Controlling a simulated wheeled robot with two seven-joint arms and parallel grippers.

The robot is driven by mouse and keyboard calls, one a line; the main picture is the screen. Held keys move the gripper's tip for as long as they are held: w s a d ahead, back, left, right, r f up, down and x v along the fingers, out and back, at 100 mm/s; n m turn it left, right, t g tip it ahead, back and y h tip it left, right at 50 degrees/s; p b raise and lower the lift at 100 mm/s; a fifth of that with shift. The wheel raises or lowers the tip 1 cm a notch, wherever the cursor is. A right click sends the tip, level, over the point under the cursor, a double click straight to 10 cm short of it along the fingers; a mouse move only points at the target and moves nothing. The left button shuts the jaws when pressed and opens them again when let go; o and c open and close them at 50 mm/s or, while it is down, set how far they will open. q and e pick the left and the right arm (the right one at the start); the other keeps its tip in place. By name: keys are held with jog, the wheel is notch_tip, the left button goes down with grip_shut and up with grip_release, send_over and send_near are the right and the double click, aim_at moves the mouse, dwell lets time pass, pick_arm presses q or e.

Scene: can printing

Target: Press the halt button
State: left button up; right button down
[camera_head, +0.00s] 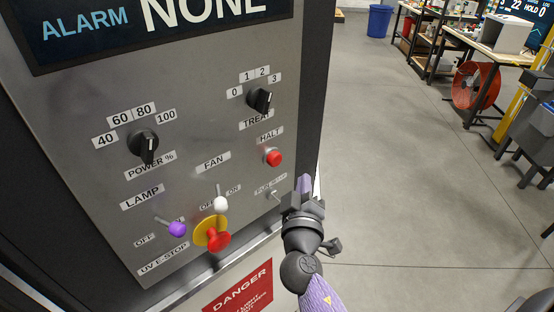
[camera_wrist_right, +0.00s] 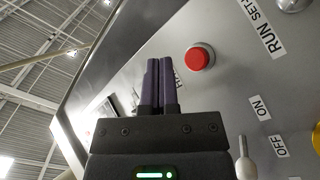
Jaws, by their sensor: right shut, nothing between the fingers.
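The halt button (camera_head: 274,157) is a small round red button on the grey control panel, just below the HALT label (camera_head: 270,135). In the right wrist view the red button (camera_wrist_right: 198,58) shows to the right of the fingertips. My right gripper (camera_head: 304,184) is shut and empty, with its purple fingers together. In the head view it is at the panel's right edge, below and right of the button. In the right wrist view its fingers (camera_wrist_right: 158,82) look apart from the button. My left gripper is not in view.
The panel also carries a power knob (camera_head: 145,143), a treat knob (camera_head: 260,100), a purple lamp switch (camera_head: 177,229), a white fan switch (camera_head: 220,204) and a red emergency stop (camera_head: 218,238) on yellow. A small run/setup switch (camera_head: 274,195) sits close to my right gripper. Open floor lies to the right.

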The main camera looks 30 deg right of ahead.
aim_at(279, 159)
jog(key=shift+w+a+b, duration=0.2)
jog(key=shift+w, duration=0.65)
jog(key=shift+w+a+b, duration=0.2)
jog(key=shift+w+b, duration=0.05)
jog(key=shift+w, duration=0.55)
jog(key=shift+w+a+b, duration=0.2)
jog(key=shift+w, duration=0.65)
jog(key=shift+w+a+b, duration=0.1)
jog(key=shift+w+b, duration=0.25)
jog(key=shift+w, duration=0.05)
jog(key=shift+w+a+b, duration=0.2)
jog(key=shift+w+b, duration=0.35)
jog(key=shift+w, duration=0.3)
dwell(0.8)
jog(key=shift+s, duration=0.1)
jog(key=shift+s+d+p, duration=0.15)
jog(key=shift+s+p, duration=0.05)
jog(key=shift+s, duration=0.4)
jog(key=shift+s+d+p, duration=0.15)
jog(key=shift+s+p, duration=0.05)
jog(key=shift+s, duration=0.35)
